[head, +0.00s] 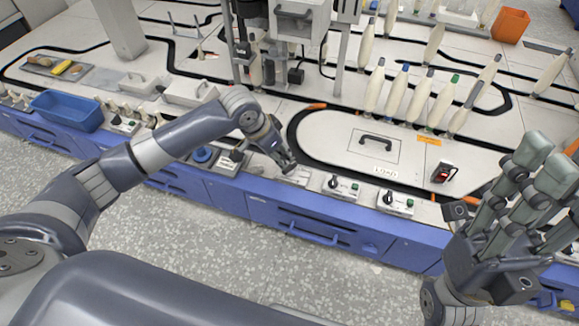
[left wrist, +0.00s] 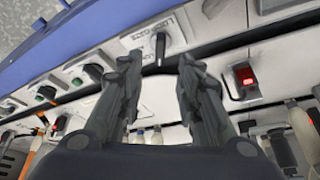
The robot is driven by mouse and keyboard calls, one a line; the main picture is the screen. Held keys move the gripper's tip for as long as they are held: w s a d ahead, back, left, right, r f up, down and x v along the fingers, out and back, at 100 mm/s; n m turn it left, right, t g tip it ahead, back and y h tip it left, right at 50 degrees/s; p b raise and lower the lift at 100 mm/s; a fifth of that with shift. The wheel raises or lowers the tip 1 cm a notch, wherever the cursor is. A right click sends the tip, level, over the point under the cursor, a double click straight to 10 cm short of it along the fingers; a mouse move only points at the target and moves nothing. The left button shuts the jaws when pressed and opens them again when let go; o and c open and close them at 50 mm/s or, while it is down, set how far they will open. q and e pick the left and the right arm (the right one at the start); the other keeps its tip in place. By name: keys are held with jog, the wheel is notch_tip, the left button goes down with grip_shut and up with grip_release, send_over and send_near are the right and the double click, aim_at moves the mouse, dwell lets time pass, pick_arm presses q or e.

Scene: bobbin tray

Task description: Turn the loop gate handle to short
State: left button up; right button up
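The loop gate handle is a black lever (left wrist: 160,48) on a white plate with lettering, seen in the left wrist view. The lettering is upside down there and hard to read. In the head view the plate (head: 298,176) lies on the front edge of the table, and my left gripper hides the handle. My left gripper (head: 287,168) is low over this plate. In the left wrist view its fingers (left wrist: 160,62) are apart, one on each side of the handle, with gaps visible. My right gripper (head: 515,185) is raised at the right, fingers spread and empty.
Two control boxes with black knobs and green buttons (head: 341,187) (head: 396,202) stand right of the plate. A red switch (head: 443,174) sits farther right. A box with a red light (left wrist: 243,76) is beside the handle. A blue bin (head: 68,110) stands at left.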

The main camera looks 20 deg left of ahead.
aim_at(289, 166)
pick_arm(q)
jog(key=b+x, duration=0.3)
jog(key=x, duration=0.5)
grip_shut()
